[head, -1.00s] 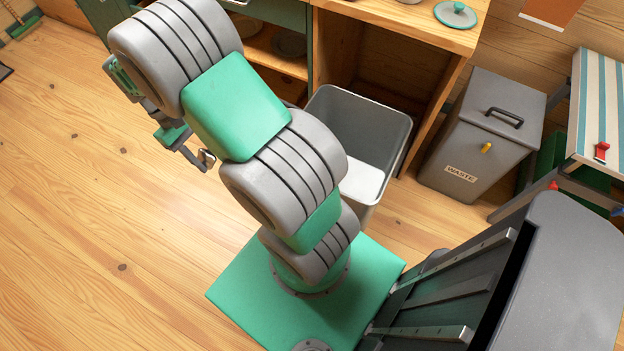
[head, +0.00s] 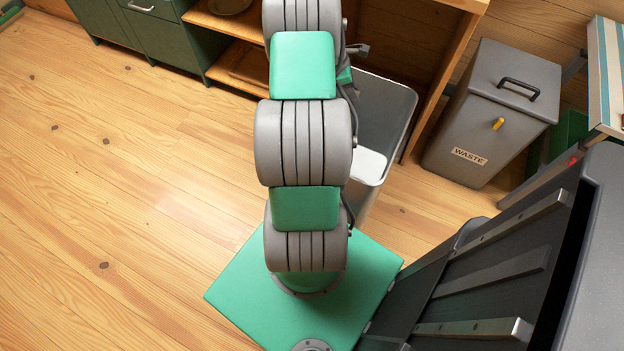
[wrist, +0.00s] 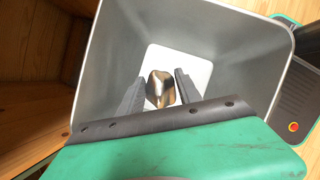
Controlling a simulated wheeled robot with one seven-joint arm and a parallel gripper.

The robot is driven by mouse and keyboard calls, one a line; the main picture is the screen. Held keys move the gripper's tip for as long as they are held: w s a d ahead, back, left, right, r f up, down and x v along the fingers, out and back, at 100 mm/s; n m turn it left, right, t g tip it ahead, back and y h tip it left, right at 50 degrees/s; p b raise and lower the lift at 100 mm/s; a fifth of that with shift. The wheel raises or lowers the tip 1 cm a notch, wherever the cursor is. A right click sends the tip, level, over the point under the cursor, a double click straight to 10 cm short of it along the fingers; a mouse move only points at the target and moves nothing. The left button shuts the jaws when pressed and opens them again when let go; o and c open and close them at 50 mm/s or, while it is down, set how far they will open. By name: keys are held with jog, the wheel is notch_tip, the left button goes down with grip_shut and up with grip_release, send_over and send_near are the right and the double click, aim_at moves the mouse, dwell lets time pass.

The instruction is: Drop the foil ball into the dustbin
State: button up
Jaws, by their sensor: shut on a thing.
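My gripper (wrist: 158,82) is shut on the foil ball (wrist: 160,92), a shiny crumpled lump held between the two dark fingers in the wrist view. Behind it, the wrist view looks down into an open grey bin (wrist: 235,45) with a pale bottom; the ball appears inside its outline, but its height over the rim is hard to tell. In the head view the open bin (head: 388,108) stands partly hidden behind my arm, which also hides the ball and most of the gripper. A lidded grey bin (head: 492,112) marked WASTE stands farther right.
A wooden counter (head: 440,80) with open shelves stands behind the open bin. Green drawers (head: 150,30) are at the upper left. A striped table (head: 606,75) is at the right edge. The wooden floor on the left is clear.

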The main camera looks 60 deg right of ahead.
notch_tip(320, 180, down, 6)
jog(key=b, duration=0.6)
jog(key=shift+w, duration=0.1)
jog(key=shift+r, duration=0.1)
jog(key=o, duration=1.4)
jog(key=p+v, duration=0.1)
jog(key=v, duration=0.6)
jog(key=shift+a+r+p, duration=0.15)
jog(key=shift+r+p, duration=0.2)
